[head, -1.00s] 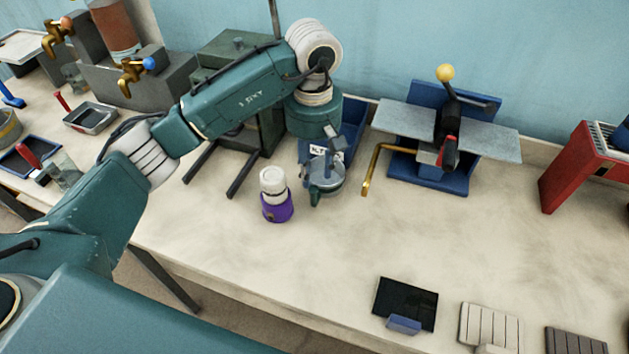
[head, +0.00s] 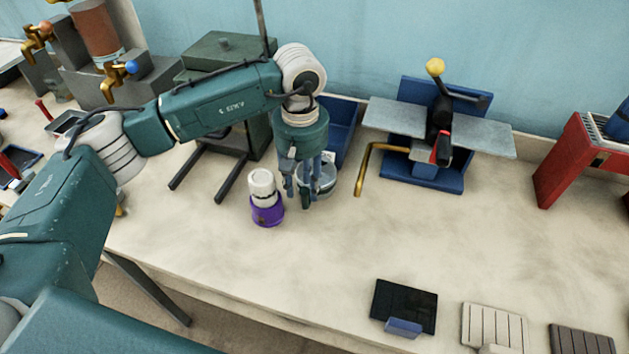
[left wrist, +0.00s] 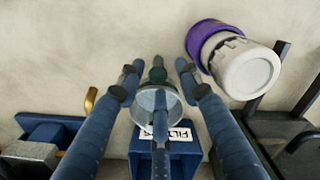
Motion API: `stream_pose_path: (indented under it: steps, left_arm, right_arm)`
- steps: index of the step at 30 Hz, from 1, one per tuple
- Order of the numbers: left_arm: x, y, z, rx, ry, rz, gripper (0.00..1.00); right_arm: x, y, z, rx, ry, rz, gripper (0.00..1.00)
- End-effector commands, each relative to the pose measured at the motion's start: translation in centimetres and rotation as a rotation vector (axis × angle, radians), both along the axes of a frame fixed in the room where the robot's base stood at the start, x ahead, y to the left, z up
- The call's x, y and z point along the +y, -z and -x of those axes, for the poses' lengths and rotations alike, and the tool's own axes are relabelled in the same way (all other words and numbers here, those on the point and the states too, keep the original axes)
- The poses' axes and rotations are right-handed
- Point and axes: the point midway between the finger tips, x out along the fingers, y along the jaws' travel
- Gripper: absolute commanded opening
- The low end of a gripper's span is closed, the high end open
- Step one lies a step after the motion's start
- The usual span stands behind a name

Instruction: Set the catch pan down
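My left gripper (head: 304,196) points down over the bench, its fingers spread around a round grey, glassy vessel (head: 324,181) with a dark green handle. In the left wrist view the gripper (left wrist: 158,72) has fingers on both sides of the handle and one across the vessel (left wrist: 174,108); they look apart, with no clear grip. A shallow grey metal pan (head: 66,123), which may be the catch pan, lies on the bench at far left, partly hidden by my arm. My right gripper is out of view.
A purple-based white canister (head: 266,213) stands close left of the vessel. A blue bin (head: 345,125) labelled "FILT" is behind it. A blue stand with grey wings (head: 426,172) and brass pipe (head: 360,170) stands to the right. The bench's front middle is clear.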

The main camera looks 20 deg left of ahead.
Motion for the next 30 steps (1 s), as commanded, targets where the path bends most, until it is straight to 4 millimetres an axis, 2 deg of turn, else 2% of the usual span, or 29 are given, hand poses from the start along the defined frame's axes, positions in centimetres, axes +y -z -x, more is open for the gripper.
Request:
stream_pose_path:
  steps: [1, 4, 9, 17, 22, 30]
  left_arm:
    - [-0.1, 0.5, 0.2, 0.006, 0.001, -0.001, 0.35]
    - [-0.3, 2.0, 0.3, 0.007, 0.001, -0.001, 0.35]
    - [-0.3, 4.1, 0.1, 0.003, 0.0, 0.001, 0.35]
    - [-0.3, 4.4, 0.1, 0.001, 0.0, 0.001, 0.35]
    - [-0.3, 4.4, 0.1, 0.001, 0.0, 0.001, 0.01]
    - [-0.3, 4.3, 0.1, 0.0, 0.0, 0.0, 0.0]
  right_arm:
    - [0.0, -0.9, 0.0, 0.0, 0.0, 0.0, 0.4]
    - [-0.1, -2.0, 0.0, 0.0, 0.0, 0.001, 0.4]
    - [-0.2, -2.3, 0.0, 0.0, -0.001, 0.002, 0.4]
    - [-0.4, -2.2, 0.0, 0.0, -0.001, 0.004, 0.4]
    - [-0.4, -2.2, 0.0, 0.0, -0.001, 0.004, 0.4]
    - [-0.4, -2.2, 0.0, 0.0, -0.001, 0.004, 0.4]
